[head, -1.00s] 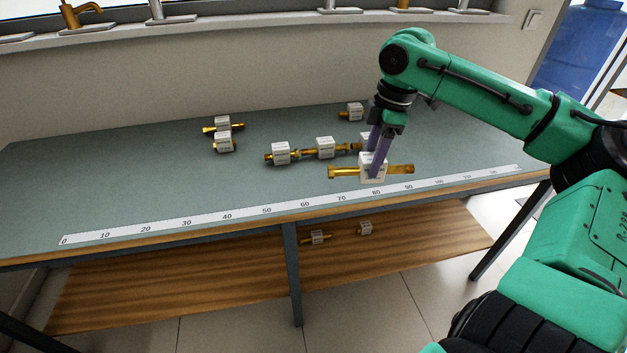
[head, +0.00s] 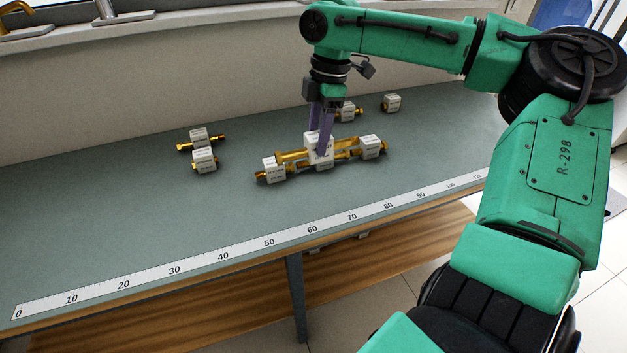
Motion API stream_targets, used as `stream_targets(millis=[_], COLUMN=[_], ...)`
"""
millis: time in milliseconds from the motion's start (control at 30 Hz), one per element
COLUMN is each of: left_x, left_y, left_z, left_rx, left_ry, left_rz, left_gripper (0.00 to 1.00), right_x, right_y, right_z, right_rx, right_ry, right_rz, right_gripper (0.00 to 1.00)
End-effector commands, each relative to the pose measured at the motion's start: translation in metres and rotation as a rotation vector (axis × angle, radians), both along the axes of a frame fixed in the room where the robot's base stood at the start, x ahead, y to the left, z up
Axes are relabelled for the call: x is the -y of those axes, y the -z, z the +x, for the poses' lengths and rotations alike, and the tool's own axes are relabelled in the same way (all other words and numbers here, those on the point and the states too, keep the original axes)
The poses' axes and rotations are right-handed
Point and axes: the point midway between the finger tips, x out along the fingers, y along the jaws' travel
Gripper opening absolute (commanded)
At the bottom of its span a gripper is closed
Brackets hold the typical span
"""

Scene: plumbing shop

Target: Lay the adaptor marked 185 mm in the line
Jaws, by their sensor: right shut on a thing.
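My right gripper (head: 320,128) points down with its purple fingers shut on the white block of a long brass adaptor (head: 292,156). The adaptor lies roughly level, its brass ends sticking out left and right. It overlaps the row of brass pieces in the picture, between a left piece with a white block (head: 274,170) and a right piece with a white block (head: 371,146). Part of a middle piece of the row (head: 321,164) shows below the held block. I cannot tell whether the held adaptor touches the row. The printing on the labels is too small to read. My left gripper is out of view.
Two labelled brass pieces, one farther back (head: 198,137) and one nearer (head: 204,161), lie at left. Two more, (head: 347,111) and (head: 392,103), lie behind the row. A ruler strip (head: 226,252) runs along the bench's front edge. The bench (head: 110,215) is clear at left.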

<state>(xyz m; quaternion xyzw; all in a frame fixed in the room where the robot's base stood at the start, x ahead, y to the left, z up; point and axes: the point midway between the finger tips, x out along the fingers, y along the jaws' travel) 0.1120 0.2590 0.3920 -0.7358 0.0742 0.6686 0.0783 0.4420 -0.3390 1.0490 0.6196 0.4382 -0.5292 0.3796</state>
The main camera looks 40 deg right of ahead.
Motion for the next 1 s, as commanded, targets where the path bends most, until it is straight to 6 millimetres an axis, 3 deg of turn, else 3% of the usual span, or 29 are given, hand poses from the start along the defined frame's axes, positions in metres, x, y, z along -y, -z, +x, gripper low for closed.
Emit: stream_targets(millis=[100, 200, 500, 733, 767, 833, 1000], left_x=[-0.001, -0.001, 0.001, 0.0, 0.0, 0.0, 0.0], left_y=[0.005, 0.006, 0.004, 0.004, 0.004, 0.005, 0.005], left_z=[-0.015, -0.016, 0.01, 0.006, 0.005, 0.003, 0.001], left_rx=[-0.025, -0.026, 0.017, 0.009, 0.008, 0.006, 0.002], left_ry=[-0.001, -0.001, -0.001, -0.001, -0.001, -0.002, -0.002], left_rz=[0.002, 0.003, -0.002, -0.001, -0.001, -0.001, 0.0], left_gripper=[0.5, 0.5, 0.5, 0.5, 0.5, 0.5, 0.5], right_x=[0.0, 0.0, 0.0, 0.0, 0.0, 0.0, 0.0], right_y=[0.042, 0.069, 0.122, 0.129, 0.13, 0.13, 0.13], right_z=[-0.001, -0.001, 0.0, 0.001, 0.0, 0.0, 0.0], right_rx=[-0.005, -0.004, -0.004, 0.0, 0.0, 0.0, 0.0], right_ry=[0.0, 0.0, 0.001, 0.001, 0.001, 0.001, 0.001], right_rz=[0.002, 0.0, -0.001, -0.001, -0.001, -0.001, 0.0], right_gripper=[0.0, 0.0, 0.0, 0.0, 0.56, 0.82, 0.82])
